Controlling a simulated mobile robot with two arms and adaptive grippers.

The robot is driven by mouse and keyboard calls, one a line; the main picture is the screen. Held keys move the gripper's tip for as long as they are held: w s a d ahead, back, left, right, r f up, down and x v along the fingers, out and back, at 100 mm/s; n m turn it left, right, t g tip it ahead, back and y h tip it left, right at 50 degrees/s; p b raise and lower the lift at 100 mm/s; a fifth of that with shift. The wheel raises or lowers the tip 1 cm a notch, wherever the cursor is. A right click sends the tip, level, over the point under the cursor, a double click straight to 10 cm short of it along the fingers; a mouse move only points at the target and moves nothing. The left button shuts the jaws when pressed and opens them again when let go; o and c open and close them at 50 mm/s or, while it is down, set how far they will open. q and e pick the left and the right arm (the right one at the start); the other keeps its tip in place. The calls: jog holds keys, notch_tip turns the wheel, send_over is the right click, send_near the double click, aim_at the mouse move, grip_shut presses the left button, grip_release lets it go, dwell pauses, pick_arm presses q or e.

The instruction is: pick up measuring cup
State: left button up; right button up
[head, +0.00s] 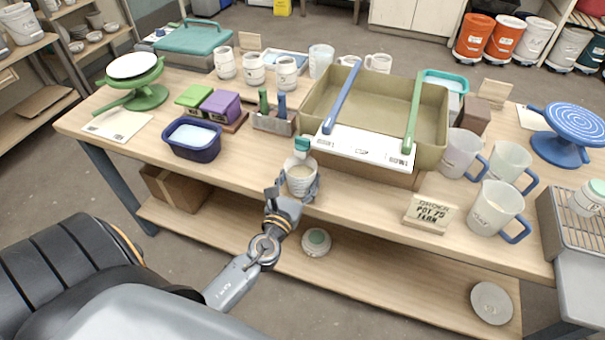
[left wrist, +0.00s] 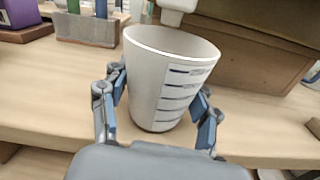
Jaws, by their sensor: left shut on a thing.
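The measuring cup (head: 299,180) is a small white tapered cup near the front edge of the table, in front of the tan basin. In the left wrist view the cup (left wrist: 165,85) shows dark graduation marks on its side and stands upright with its mouth open. My left gripper (head: 292,190) is shut on it, with one finger on each side of its wall. In the left wrist view the gripper (left wrist: 160,112) has its blue pads against the cup. The cup's base is at or close to the tabletop; I cannot tell if it touches. My right gripper is not in view.
A white bottle with a teal cap (head: 302,146) stands right behind the cup. The tan basin (head: 435,115) with a white board across its front is behind to the right. A navy tub (head: 192,138) is to the left. A sign (head: 430,214) stands to the right.

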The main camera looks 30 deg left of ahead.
pick_arm(q)
jog(key=b+v, duration=0.5)
jog(key=v, duration=1.1)
jog(key=shift+s, duration=0.1)
dwell(1.5)
